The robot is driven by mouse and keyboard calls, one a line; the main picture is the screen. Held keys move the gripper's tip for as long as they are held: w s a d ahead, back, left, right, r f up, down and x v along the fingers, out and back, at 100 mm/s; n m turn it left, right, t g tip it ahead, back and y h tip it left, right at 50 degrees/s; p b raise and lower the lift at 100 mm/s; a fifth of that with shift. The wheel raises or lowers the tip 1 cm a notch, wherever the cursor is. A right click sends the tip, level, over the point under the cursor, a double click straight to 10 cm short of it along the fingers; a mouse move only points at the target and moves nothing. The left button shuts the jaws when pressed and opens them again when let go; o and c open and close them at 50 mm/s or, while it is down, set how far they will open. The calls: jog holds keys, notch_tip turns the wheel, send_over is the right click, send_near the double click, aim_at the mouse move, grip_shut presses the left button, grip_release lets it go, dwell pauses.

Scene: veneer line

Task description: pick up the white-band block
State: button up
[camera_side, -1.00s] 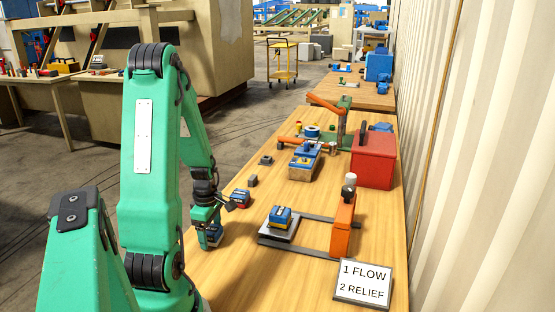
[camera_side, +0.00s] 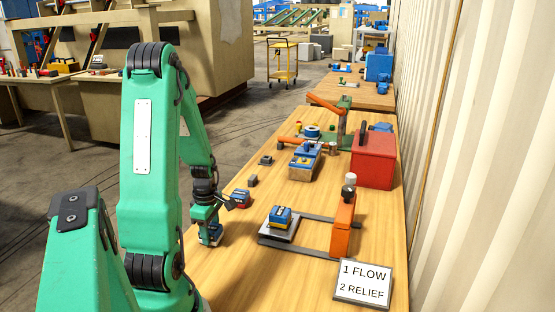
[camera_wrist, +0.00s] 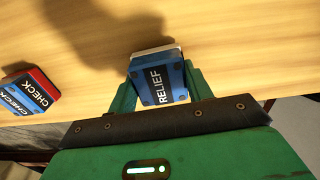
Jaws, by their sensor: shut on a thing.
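The white-band block (camera_wrist: 158,82) is blue with a dark label reading RELIEF, and a white band shows along its far edge in the wrist view. My gripper (camera_wrist: 168,88) is shut on it, with a green finger on each side. In the side view my gripper (camera_side: 208,228) is low at the near left of the bench, and the block (camera_side: 214,237) is partly hidden by it. The block is at or very close to the bench top; I cannot tell whether it touches.
A red-band block (camera_wrist: 28,90) marked CHECK lies left in the wrist view. A yellow-banded blue block (camera_side: 280,215) sits on a grey plate beside an orange upright (camera_side: 343,226). A red box (camera_side: 373,162) and a sign (camera_side: 363,283) stand right. Bare wood (camera_side: 250,275) is in front.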

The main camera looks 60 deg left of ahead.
aim_at(213, 229)
jog(key=shift+r, duration=0.95)
jog(key=shift+w+d+r, duration=0.15)
jog(key=shift+d+r, duration=0.05)
jog(key=shift+r, duration=0.45)
jog(key=shift+w+d+r, duration=0.1)
jog(key=shift+d+r, duration=0.1)
jog(key=shift+r, duration=0.4)
jog(key=w+d+r, duration=0.5)
jog(key=d+r, duration=0.1)
jog(key=d, duration=0.3)
jog(key=shift+d+r, duration=0.15)
jog(key=shift+d, duration=0.15)
